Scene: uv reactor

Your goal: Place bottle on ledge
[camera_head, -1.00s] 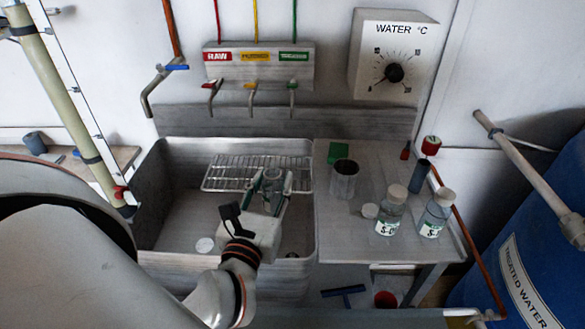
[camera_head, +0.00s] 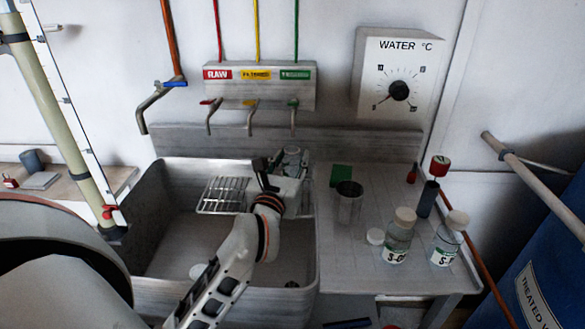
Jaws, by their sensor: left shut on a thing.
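My left gripper (camera_head: 291,163) is shut on a small clear bottle (camera_head: 291,152), whose top shows above the jaws. It holds the bottle at the back right of the sink, in front of the back wall and below the green-labelled tap. My wrist hides most of the bottle, so I cannot tell whether its base touches anything. A grey raised ledge (camera_head: 200,144) runs along the back of the sink under the taps. My right gripper is not in view.
The sink (camera_head: 170,240) holds a wire rack (camera_head: 222,196). Three taps (camera_head: 252,118) overhang the ledge. A blue tank (camera_head: 540,260) stands at right.

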